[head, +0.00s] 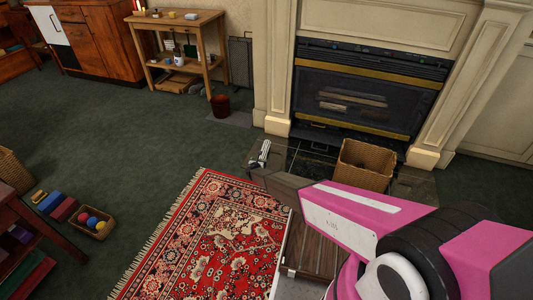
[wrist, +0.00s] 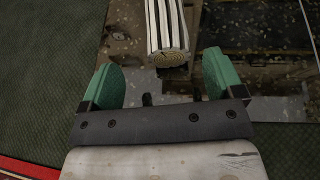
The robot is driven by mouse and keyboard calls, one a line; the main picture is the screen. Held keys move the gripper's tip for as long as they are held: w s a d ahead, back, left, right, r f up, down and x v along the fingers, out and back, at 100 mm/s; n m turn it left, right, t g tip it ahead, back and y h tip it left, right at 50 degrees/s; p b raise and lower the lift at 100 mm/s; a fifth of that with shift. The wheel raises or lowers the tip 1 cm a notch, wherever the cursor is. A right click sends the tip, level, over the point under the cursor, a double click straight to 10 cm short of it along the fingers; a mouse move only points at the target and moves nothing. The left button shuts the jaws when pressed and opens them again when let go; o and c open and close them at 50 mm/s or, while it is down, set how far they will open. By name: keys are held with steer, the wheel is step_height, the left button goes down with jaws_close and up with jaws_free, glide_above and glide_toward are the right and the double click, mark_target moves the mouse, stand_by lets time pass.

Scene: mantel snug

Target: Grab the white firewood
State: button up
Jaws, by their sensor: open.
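The white firewood (wrist: 166,28) is a pale, dark-streaked log or bundle with a tan cut end facing me, lying on the dark stone hearth (wrist: 125,40) in the wrist view. In the head view the white firewood (head: 264,151) is small, at the hearth's left end. My gripper (wrist: 162,76) is open, its two green fingertips apart with nothing between them. The firewood's near end lies just ahead of the gap, roughly in line with it. I cannot tell the height between fingers and hearth. In the head view the fingers are not clearly visible.
A wicker basket (head: 365,165) stands on the hearth to the right, before the fireplace (head: 365,95). A red patterned rug (head: 215,235) lies in front. A dark red bucket (head: 220,106) and wooden shelf table (head: 180,25) stand behind left.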

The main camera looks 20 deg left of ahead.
mark_target(262, 157)
steer(key=x, duration=0.8)
steer(key=shift+d+r, duration=0.15)
steer(key=shift+d, duration=0.2)
steer(key=c, duration=1.2)
